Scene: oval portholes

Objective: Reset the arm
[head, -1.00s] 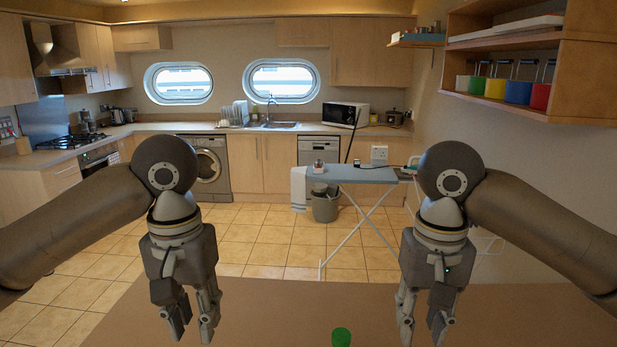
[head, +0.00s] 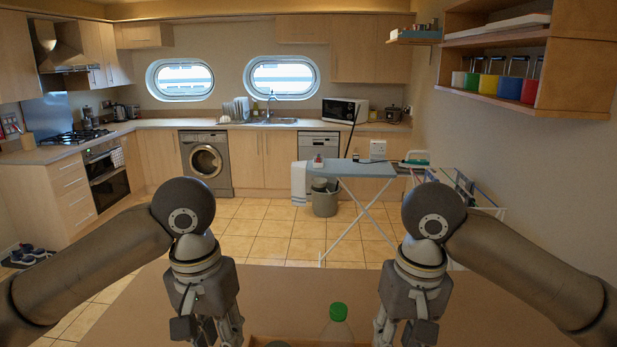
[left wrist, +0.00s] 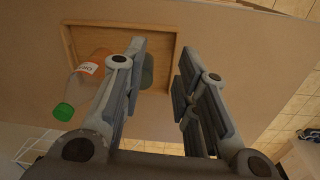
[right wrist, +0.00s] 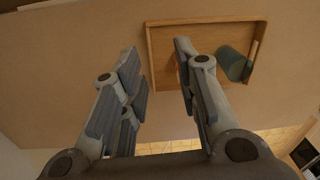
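My left gripper (head: 207,330) hangs over the table (head: 130,310) at the left, fingers pointing down. In the left wrist view its fingers (left wrist: 155,90) are apart with nothing between them. My right gripper (head: 403,332) hangs at the right; in the right wrist view its fingers (right wrist: 155,85) are also apart and empty. Below them is a shallow wooden tray (left wrist: 120,26). A clear bottle (head: 338,328) with a green cap and orange contents stands upright, seemingly in the tray; it also shows in the left wrist view (left wrist: 85,80). A grey-green cup (right wrist: 232,64) is in the tray.
An ironing board (head: 360,169) with an iron stands beyond the table, with a grey bin (head: 325,204) beside it. Kitchen counters line the back. The tabletop around the tray looks bare.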

